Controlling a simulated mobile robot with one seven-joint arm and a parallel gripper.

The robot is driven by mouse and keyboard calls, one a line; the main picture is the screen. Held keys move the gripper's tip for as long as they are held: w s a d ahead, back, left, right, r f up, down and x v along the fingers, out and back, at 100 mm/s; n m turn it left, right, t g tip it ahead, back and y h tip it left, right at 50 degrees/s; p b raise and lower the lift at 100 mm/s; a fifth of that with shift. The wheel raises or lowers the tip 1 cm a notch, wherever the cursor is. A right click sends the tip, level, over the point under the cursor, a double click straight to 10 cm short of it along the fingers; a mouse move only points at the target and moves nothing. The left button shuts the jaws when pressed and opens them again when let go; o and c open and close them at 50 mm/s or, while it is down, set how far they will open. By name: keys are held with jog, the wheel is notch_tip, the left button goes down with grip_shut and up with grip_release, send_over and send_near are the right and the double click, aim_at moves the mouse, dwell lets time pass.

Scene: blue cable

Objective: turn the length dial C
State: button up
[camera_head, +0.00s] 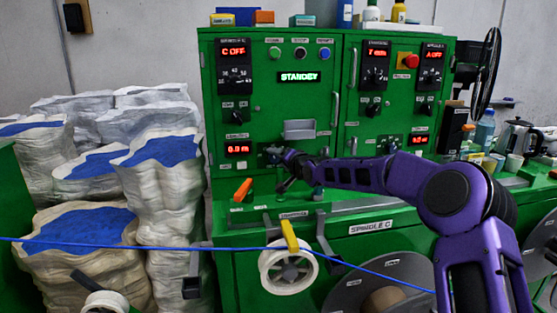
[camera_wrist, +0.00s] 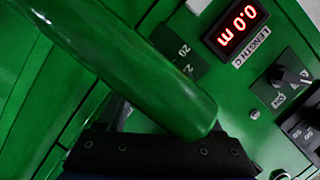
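The length C display (camera_head: 238,149) reads 0.0 m in red on the green cabinet's lower left panel. In the wrist view the same display (camera_wrist: 237,25) has a LENGTH C label (camera_wrist: 250,47) beside it. A numbered dial scale (camera_wrist: 187,58) with "20" on it shows next to the display, and a thick green bar hides much of it. My gripper (camera_head: 287,168) is close to the panel, right of the display, covering part of the dial area. In the wrist view only a black gripper part (camera_wrist: 155,152) shows at the bottom; the fingertips are hidden.
The green bar (camera_wrist: 150,75) crosses the wrist view close to the camera. A small black knob (camera_wrist: 291,77) sits beside the label. In the head view, an orange handle (camera_head: 243,190) and a yellow lever (camera_head: 289,235) stand below. A blue cable (camera_head: 150,246) runs across the front.

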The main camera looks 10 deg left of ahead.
grip_shut()
jog(key=shift+s+a+n+h+b, duration=0.15)
jog(key=shift+n+h+b, duration=0.15)
jog(key=shift+n+b, duration=0.55)
jog(key=shift+r+n, duration=0.1)
jog(key=shift+n, duration=0.15)
jog(key=shift+o, duration=0.7)
grip_release()
jog(key=v, duration=1.7)
jog(key=shift+s+r+p, duration=0.15)
jog(key=shift+s+p, duration=0.05)
jog(key=shift+p, duration=0.25)
